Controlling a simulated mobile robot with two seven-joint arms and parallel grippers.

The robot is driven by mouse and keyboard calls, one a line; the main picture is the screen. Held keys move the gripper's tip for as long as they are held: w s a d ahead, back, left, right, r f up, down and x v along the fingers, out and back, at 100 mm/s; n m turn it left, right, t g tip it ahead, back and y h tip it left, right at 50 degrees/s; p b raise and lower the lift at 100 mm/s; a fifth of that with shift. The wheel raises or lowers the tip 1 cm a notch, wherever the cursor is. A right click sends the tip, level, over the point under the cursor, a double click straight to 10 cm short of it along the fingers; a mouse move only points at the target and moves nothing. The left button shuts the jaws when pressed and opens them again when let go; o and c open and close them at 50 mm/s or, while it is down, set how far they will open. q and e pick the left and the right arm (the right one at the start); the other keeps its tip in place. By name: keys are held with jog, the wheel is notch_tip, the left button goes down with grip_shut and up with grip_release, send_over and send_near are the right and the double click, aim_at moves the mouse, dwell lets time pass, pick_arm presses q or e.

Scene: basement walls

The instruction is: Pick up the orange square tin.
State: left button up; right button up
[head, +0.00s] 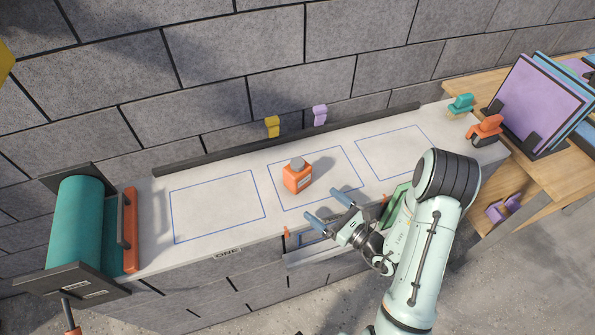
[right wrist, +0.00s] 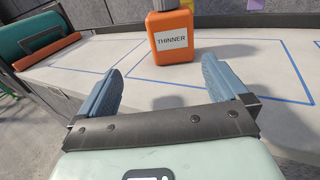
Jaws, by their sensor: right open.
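The orange square tin (head: 297,177) stands upright on the white counter, inside the middle blue outlined rectangle in the head view. In the right wrist view the tin (right wrist: 174,38) shows a white label reading THINNER, and its top is cut off by the frame edge. My right gripper (head: 328,207) is open and empty, in front of the tin and to its lower right in the head view. Its two blue fingers (right wrist: 168,83) point toward the tin, which stands beyond them and apart from them. My left gripper is not in view.
The white counter (head: 214,208) has blue outlined rectangles left and right of the tin, both bare. Yellow (head: 272,126) and purple (head: 320,115) clips sit at the back rail. Teal (head: 460,104) and orange (head: 485,129) items stand at the right.

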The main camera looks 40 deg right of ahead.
aim_at(304, 180)
jog(key=shift+m+h, duration=0.3)
jog(key=shift+h, duration=0.1)
jog(key=w, duration=0.2)
jog(key=w+p, duration=0.1)
jog(key=w, duration=0.5)
jog(key=shift+w+d+r, duration=0.1)
jog(key=shift+r, duration=0.25)
jog(key=w+p, duration=0.1)
jog(key=w, duration=0.4)
jog(key=shift+p, duration=0.4)
jog(key=shift+c, duration=0.7)
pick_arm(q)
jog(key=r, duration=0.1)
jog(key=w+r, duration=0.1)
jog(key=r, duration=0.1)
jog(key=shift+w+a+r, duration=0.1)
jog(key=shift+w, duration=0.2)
pick_arm(e)
jog(key=shift+r, duration=0.1)
jog(key=c, duration=1.3)
